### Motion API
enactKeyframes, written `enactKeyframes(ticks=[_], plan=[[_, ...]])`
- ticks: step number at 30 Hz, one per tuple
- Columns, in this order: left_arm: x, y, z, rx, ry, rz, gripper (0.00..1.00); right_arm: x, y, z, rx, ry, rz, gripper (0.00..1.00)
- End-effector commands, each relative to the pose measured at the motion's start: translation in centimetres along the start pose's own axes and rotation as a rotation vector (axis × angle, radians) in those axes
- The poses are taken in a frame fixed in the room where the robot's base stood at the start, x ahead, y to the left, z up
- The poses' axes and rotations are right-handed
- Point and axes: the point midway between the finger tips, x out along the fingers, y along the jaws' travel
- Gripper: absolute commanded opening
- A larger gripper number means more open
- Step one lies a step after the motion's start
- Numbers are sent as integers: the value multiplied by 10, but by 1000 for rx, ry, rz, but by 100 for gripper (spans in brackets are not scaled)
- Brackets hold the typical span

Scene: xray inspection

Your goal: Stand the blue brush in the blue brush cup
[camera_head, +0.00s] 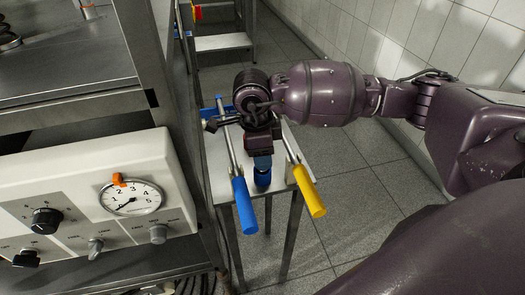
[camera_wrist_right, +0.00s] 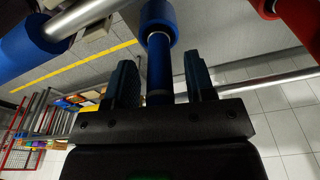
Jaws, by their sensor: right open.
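The blue brush (camera_wrist_right: 159,68) shows in the right wrist view as a narrow blue cylinder between my right gripper's fingers. Its far end runs into a wider blue cylinder, which looks like the blue brush cup (camera_wrist_right: 157,22). In the head view the cup (camera_head: 262,179) is on the small white stand, just below my right gripper (camera_head: 262,160). My right gripper is open, with its fingers on either side of the brush and a visible gap on one side. The gripper hides most of the brush in the head view. My left gripper is not in view.
A blue handle (camera_head: 244,206) and a yellow handle (camera_head: 311,192) on steel rods flank the cup closely. The white stand (camera_head: 219,170) is narrow. A white control box with a dial (camera_head: 131,198) sits on the left. Open floor (camera_head: 345,190) lies to the right.

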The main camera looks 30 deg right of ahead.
Motion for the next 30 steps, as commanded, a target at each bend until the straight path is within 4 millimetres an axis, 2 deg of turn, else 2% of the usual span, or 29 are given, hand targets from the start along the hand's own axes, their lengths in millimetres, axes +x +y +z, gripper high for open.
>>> enactKeyframes(ticks=[2,5,12,18,24,30], plan=[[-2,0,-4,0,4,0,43,-1,0,0,0,0,1,50],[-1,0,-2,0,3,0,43,-13,-1,0,0,-2,-3,50],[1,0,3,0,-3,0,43,-56,-4,-8,0,0,-4,50],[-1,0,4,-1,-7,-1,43,-89,-4,-8,0,-1,-3,50],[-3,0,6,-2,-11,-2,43,-105,-4,-8,0,0,-1,50],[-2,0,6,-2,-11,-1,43,-108,-3,-8,0,0,0,50]])
